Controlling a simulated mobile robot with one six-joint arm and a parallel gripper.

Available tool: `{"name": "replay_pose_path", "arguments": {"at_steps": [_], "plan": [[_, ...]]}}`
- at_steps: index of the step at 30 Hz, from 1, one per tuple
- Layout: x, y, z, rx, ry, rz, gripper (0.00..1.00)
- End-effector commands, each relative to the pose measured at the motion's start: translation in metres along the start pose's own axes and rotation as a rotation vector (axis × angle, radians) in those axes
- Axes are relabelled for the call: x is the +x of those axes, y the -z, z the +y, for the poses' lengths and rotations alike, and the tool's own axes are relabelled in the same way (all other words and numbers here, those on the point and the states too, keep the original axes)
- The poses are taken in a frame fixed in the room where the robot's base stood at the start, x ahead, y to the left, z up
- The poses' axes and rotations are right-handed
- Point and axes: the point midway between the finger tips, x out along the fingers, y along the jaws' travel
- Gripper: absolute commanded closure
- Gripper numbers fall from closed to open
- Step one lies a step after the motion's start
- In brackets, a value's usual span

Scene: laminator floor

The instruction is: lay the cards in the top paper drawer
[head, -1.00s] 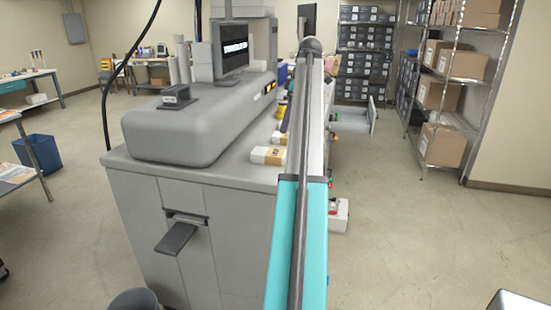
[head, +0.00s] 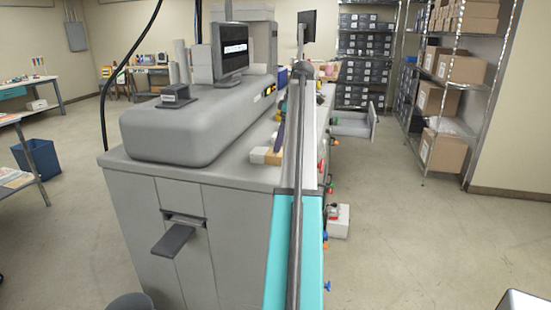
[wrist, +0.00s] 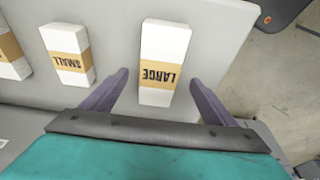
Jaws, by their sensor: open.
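A white pack of cards with a tan band marked LARGE (wrist: 163,62) lies on the grey machine top in the wrist view. My gripper (wrist: 160,78) is open, its two purple fingers on either side of the near part of this pack, with gaps showing. I cannot tell how high the fingertips are above the top. A similar pack marked SMALL (wrist: 69,53) lies to the left. In the head view one banded pack (head: 259,155) shows beside my arm, which hides part of the top. An open drawer (head: 352,125) sticks out from the machine's far right side.
A third pack (wrist: 12,60) is cut off at the wrist view's left edge. The grey machine (head: 185,130) carries a monitor (head: 230,50). A white box with a red part (head: 338,221) stands low beside the machine. Shelves (head: 462,85) stand right; the floor between is clear.

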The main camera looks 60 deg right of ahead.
Motion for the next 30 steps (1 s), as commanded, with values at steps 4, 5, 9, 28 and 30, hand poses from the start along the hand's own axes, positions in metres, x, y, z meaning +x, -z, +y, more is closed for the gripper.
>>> {"name": "replay_pose_path", "arguments": {"at_steps": [4, 5, 9, 28, 30], "plan": [[0.003, 0.0, 0.0, 0.0, 0.0, 0.0, 0.2], [0.003, 0.0, 0.0, 0.0, 0.0, 0.0, 0.2], [0.003, 0.0, 0.0, 0.0, 0.0, 0.0, 0.2], [0.05, 0.007, 0.0, 0.0, 0.001, 0.0, 0.2], [0.053, 0.007, 0.0, 0.0, 0.001, 0.0, 0.2]]}}
